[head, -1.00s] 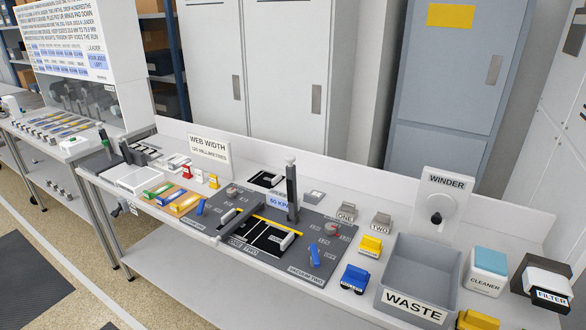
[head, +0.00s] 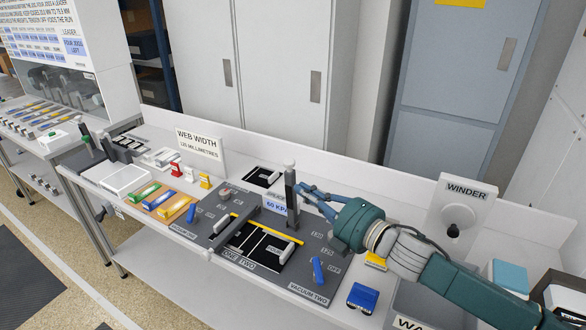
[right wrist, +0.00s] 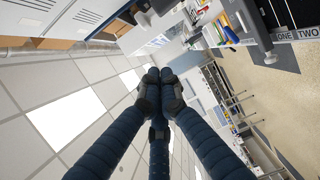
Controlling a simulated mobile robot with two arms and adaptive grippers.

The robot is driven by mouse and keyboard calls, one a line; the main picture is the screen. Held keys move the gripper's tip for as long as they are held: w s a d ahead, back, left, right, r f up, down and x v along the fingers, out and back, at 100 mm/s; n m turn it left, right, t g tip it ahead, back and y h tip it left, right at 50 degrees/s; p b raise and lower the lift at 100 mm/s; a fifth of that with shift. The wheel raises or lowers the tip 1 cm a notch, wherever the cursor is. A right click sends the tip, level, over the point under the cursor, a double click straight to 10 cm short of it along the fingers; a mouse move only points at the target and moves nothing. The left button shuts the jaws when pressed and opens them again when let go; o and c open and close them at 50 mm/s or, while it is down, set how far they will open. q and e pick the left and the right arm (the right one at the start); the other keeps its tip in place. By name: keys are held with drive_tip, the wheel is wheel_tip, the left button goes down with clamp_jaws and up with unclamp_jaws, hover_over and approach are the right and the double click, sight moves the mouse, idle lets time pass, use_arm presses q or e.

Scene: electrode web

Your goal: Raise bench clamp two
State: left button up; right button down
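A dark upright lever (head: 291,190) with a pale knob stands at the back of the dark bench panel. A grey bar (head: 222,238) lies low to its left, above the front strip marked ONE and TWO (head: 238,258). I cannot tell for sure which piece is bench clamp two. My right gripper (head: 306,193) is just right of the upright lever; contact is unclear. In the right wrist view, the blue fingers of my right gripper (right wrist: 160,78) meet at their tips with nothing seen between them. The strip also shows there (right wrist: 297,34). My left gripper is out of view.
A blue block (head: 361,297) lies at the panel's right front. The waste bin (head: 409,302) and winder (head: 463,205) stand to the right, with my right arm over the bin. The web width sign (head: 199,143) stands behind at left. Tall cabinets (head: 275,70) rise behind the bench.

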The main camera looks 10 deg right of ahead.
sight(293, 164)
drive_tip(key=w+p, duration=0.1)
drive_tip(key=w, duration=0.1)
drive_tip(key=w+a, duration=0.1)
drive_tip(key=w, duration=0.2)
drive_tip(key=w+p, duration=0.1)
drive_tip(key=w, duration=0.2)
drive_tip(key=shift+w+a+f+p, duration=0.15)
drive_tip(key=shift+a+f+p, duration=0.15)
drive_tip(key=shift+a+f, duration=0.1)
drive_tip(key=shift+w+f, duration=0.1)
drive_tip(key=shift+w, duration=0.15)
drive_tip(key=shift+w+d+r, duration=0.2)
drive_tip(key=shift+w+d, duration=0.2)
drive_tip(key=shift+w, duration=0.1)
drive_tip(key=shift+w+d+r, duration=0.15)
drive_tip(key=shift+w+d, duration=0.25)
drive_tip(key=shift+w, duration=0.05)
drive_tip(key=shift+w+d+f, duration=0.1)
drive_tip(key=shift+w, duration=0.05)
